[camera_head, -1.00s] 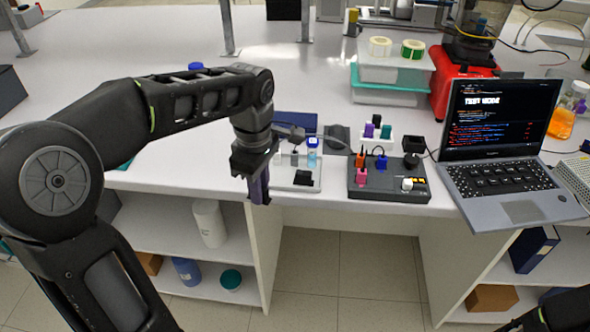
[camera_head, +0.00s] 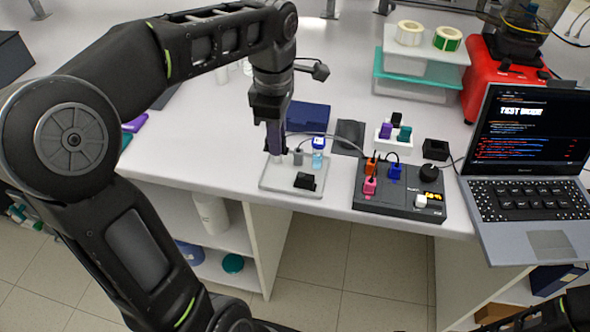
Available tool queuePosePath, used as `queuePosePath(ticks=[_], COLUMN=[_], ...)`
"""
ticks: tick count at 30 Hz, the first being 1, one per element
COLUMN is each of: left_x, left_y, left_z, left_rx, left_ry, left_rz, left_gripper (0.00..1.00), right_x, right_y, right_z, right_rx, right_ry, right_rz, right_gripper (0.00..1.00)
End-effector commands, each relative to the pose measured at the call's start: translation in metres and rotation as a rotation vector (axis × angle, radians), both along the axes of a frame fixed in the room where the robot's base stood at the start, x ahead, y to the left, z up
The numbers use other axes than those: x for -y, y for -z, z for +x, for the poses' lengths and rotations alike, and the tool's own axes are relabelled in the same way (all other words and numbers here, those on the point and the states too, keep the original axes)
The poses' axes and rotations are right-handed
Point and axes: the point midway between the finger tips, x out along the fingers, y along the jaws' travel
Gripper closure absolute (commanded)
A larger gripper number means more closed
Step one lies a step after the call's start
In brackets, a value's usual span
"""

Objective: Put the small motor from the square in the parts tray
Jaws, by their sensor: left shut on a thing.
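My left gripper (camera_head: 275,150) points down over the back left of the clear parts tray (camera_head: 276,184). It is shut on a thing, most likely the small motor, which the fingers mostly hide. Whether that thing touches the tray floor I cannot tell. In the tray are a black block (camera_head: 304,181), a small grey piece (camera_head: 298,157) and a blue-capped vial (camera_head: 318,150). The dark square (camera_head: 348,138) right of the tray shows bare. Only a dark piece of my right arm shows at the lower right; its gripper is not visible.
A dark control box (camera_head: 398,203) with coloured plugs stands right of the tray. Behind it are a white connector holder (camera_head: 394,144) and a black box (camera_head: 434,149). A laptop (camera_head: 525,150) stands at the right. A blue case (camera_head: 307,118) lies behind the tray.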

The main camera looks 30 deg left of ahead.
Motion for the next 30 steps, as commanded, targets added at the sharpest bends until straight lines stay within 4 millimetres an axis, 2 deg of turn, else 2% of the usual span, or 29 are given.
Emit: queuePosePath(ticks=[4, 12, 23, 30], left_x=[0.000, 0.000, 0.000, 0.000], left_y=[0.015, 0.059, 0.064, 0.093], left_z=[-0.001, 0.000, 0.000, 0.000], left_rx=[-0.005, -0.003, -0.002, -0.004], left_ry=[0.000, 0.001, 0.000, 0.001], left_rz=[-0.001, 0.000, 0.000, 0.000], left_gripper=[1.00, 1.00, 1.00, 1.00], right_x=[0.000, 0.000, 0.000, 0.000], right_y=[-0.001, -0.004, -0.004, -0.007], right_z=[0.000, 0.000, 0.000, 0.000], right_rx=[0.001, -0.001, -0.001, -0.002], right_ry=[0.000, 0.001, 0.001, 0.002], right_rz=[0.000, -0.001, -0.001, -0.002], right_gripper=[0.64, 0.64, 0.64, 0.64])
